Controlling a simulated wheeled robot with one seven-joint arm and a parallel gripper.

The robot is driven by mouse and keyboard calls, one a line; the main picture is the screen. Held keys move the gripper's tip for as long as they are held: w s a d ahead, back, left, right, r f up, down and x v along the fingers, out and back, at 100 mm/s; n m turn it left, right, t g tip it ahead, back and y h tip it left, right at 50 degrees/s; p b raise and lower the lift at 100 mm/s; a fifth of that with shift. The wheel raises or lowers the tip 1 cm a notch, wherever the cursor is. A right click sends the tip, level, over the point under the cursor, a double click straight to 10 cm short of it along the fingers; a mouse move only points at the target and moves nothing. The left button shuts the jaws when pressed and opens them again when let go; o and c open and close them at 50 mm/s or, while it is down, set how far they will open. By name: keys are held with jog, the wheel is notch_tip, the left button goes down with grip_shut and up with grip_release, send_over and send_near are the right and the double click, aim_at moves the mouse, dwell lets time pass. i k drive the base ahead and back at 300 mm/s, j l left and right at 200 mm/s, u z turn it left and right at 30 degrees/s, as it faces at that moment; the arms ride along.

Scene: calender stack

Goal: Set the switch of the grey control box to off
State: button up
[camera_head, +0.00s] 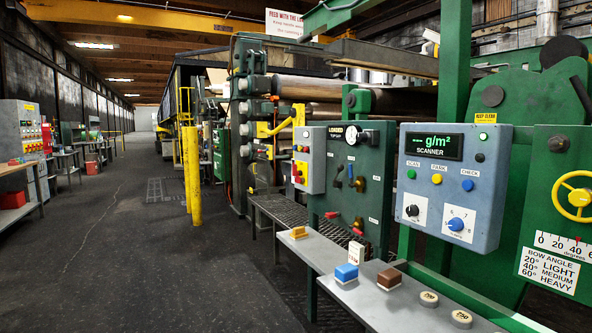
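A blue-grey scanner box (453,183) hangs at the right, with a lit green g/m² display, green, yellow and blue buttons and two rotary knobs. The left knob (412,211) is dark; the right knob (456,224) is blue on a numbered white plate. A smaller grey box (310,147) with a yellow plate and red buttons is at centre, left of a green panel (372,195). I cannot tell which box is the named one, and no switch marked off is readable. My gripper is not in view.
A grey shelf (381,310) below the boxes holds yellow, blue and brown blocks and round discs. A yellow handwheel (575,197) is at the right edge. Yellow posts (193,176) stand by the machine. The dark aisle floor (120,250) at left is clear. A grey cabinet (20,130) stands far left.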

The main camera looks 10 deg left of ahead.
aim_at(295, 172)
jog(key=i+j+z, duration=0.15)
jog(key=i+j, duration=0.55)
jog(key=i+j+z, duration=0.15)
jog(key=i+j, duration=0.55)
jog(key=j, duration=0.1)
